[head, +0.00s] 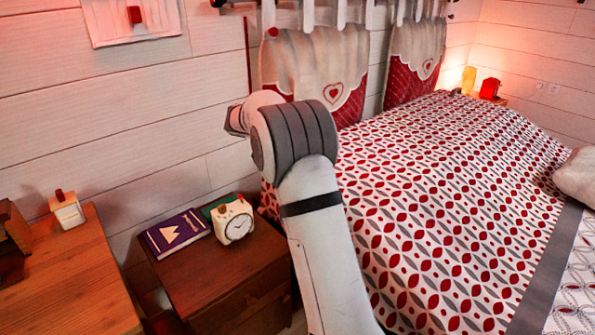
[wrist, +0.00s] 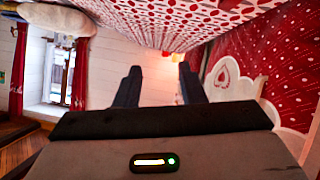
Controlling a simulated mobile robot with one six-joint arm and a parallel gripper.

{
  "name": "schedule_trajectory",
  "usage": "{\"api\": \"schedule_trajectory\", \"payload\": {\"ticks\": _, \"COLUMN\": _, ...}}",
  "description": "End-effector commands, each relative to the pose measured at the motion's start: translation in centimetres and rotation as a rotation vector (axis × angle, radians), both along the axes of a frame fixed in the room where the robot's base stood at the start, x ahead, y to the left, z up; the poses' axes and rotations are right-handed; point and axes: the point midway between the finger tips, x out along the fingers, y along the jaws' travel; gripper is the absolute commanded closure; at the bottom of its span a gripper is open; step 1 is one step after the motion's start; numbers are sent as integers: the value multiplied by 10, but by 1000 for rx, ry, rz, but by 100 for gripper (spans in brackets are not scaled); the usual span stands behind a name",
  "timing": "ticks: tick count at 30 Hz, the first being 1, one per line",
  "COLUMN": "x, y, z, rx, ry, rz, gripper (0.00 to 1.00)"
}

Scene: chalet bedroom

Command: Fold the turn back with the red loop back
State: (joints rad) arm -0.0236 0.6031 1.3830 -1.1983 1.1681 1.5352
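The bed cover (head: 440,190), white with red and grey shapes, lies over the bed. A grey band (head: 545,275) edges it at the lower right, with a paler patterned surface (head: 575,300) beyond. I cannot make out which part is the turn back, and no red loop shows clearly. The cover (wrist: 190,20) also fills the top of the wrist view. My gripper (wrist: 158,82) is open, its two dark fingers apart with nothing between them. It appears clear of the cover. In the head view my arm hides part of the bed's near side, and the fingers do not show.
A nightstand (head: 255,275) left of my arm holds a white clock (head: 233,220) and a purple book (head: 175,233). A wooden desk (head: 70,280) stands farther left. Heart-trimmed hangings (head: 315,65) hang at the headboard. A pillow (head: 578,175) lies at the right edge.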

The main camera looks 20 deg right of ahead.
Motion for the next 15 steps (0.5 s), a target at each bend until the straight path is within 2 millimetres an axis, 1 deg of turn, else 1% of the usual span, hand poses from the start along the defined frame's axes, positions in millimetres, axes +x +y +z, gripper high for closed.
{"api": "schedule_trajectory", "payload": {"ticks": 1, "x": 24, "y": -3, "z": -29, "rx": -47, "ry": -64, "rz": -21, "gripper": 64}}
{"api": "schedule_trajectory", "payload": {"ticks": 3, "x": 52, "y": -6, "z": -47, "rx": -108, "ry": -174, "rz": -44, "gripper": 64}}
{"api": "schedule_trajectory", "payload": {"ticks": 6, "x": 84, "y": -7, "z": -71, "rx": -182, "ry": -324, "rz": -61, "gripper": 64}}
{"api": "schedule_trajectory", "payload": {"ticks": 9, "x": 107, "y": -6, "z": -90, "rx": -236, "ry": -452, "rz": -64, "gripper": 64}}
{"api": "schedule_trajectory", "payload": {"ticks": 12, "x": 121, "y": -4, "z": -101, "rx": -273, "ry": -545, "rz": -59, "gripper": 64}}
{"api": "schedule_trajectory", "payload": {"ticks": 15, "x": 128, "y": -3, "z": -108, "rx": -289, "ry": -598, "rz": -54, "gripper": 64}}
